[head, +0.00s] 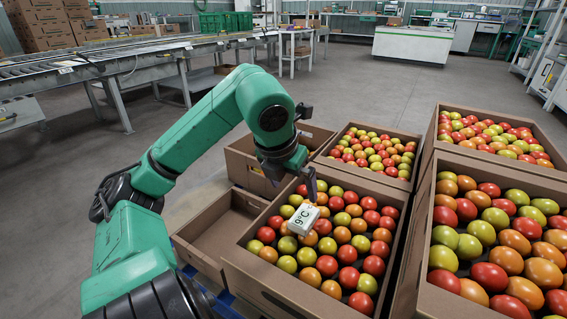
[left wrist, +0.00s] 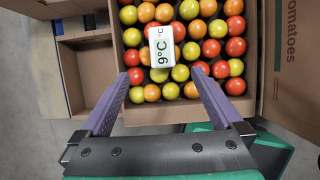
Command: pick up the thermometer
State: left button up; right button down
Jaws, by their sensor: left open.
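The thermometer is a small white box with a "9°C" display (head: 303,219), lying on the tomatoes in the front cardboard crate (head: 256,272). It also shows in the left wrist view (left wrist: 162,47), upper middle, with its text turned sideways. My left gripper (head: 310,180) hangs over this crate, just behind the thermometer in the head view. In the left wrist view the gripper's two purple fingers (left wrist: 160,80) are spread apart, with the thermometer beyond the tips and roughly in line with the gap. The fingers hold nothing. My right gripper is not in view.
More tomato crates stand behind (head: 417,151) and to the right (head: 415,262). An emptier cardboard box (head: 205,231) lies left of the front crate. A roller conveyor (head: 110,62) runs along the back left. Grey floor is open behind the crates.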

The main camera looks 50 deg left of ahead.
pick_arm(q)
jog(key=b, duration=0.5)
send_over(304, 216)
jog(key=s, duration=0.2)
jog(key=f, duration=0.8)
jog(key=shift+s+d+f, duration=0.15)
jog(key=shift+d+f, duration=0.15)
jog(key=shift+f, duration=0.05)
jog(key=b+x, duration=0.3)
jog(key=x, duration=0.1)
jog(key=shift+f, duration=0.3)
jog(key=shift+w+f+b, duration=0.25)
jog(key=shift+w+b, duration=0.05)
jog(key=shift+b, duration=0.05)
jog(key=shift+r, duration=0.2)
grip_shut()
